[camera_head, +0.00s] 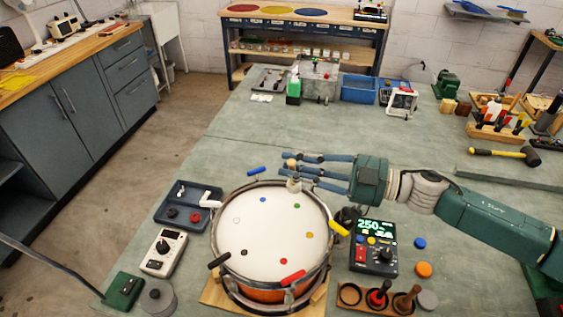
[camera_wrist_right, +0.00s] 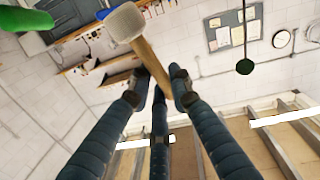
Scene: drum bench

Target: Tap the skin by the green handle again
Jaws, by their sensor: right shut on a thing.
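The drum (camera_head: 262,234) stands on the bench with a pale skin and coloured dots near its rim. The green dot (camera_head: 297,206) lies at the upper right of the skin. The green handle is not clear in the head view; my gripper covers that rim area. My right gripper (camera_head: 298,170) is shut on a mallet over the far right rim. The mallet's pale head (camera_head: 294,184) is near the green dot; I cannot tell whether it touches the skin. The right wrist view shows the mallet head (camera_wrist_right: 125,22) and wooden handle between the fingers. My left gripper is out of view.
Blue (camera_head: 257,171), yellow (camera_head: 339,229), red (camera_head: 292,277), black (camera_head: 219,261) and white (camera_head: 210,204) handles ring the drum. A display box (camera_head: 374,248) stands right of it, a grey tray (camera_head: 190,205) left.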

